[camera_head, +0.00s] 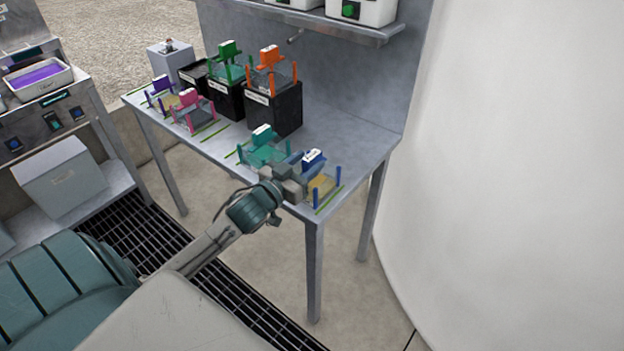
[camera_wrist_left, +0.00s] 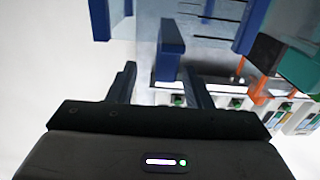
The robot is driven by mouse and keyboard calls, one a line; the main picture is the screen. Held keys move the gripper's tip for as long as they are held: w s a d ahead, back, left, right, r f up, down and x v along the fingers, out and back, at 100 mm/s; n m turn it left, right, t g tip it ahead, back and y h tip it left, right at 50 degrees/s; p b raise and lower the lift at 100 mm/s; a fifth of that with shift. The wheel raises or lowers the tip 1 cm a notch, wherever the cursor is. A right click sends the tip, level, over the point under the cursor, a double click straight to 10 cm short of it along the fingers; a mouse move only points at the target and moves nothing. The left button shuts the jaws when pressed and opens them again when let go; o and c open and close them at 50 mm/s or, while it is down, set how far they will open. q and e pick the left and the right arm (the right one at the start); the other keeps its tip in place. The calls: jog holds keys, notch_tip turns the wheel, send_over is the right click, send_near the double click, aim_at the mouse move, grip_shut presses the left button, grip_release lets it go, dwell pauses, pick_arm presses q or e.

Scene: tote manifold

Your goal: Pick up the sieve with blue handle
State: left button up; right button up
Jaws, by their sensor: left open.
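The sieve with the blue handle (camera_head: 314,157) is at the near right end of the metal table, with blue posts and a tan part beside it. My left gripper (camera_head: 300,172) is at this sieve, with its fingers partly hidden in the head view. In the left wrist view, the open left gripper (camera_wrist_left: 160,85) has one finger on each side of the blue handle (camera_wrist_left: 170,50). The handle's lower end reaches between the fingers, with visible gaps to both. I cannot tell whether it touches anything. My right gripper is not in view.
A teal-handled sieve (camera_head: 262,140) stands just left of the blue one. Pink (camera_head: 187,103), purple (camera_head: 161,86), green (camera_head: 228,55) and orange (camera_head: 269,62) handled sieves stand farther back, the last two on black boxes. A shelf (camera_head: 310,22) hangs above. The table's right rear is clear.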

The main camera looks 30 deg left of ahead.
aim_at(319, 150)
pick_arm(q)
jog(key=shift+w+a+f, duration=0.1)
jog(key=shift+w, duration=2.5)
grip_shut()
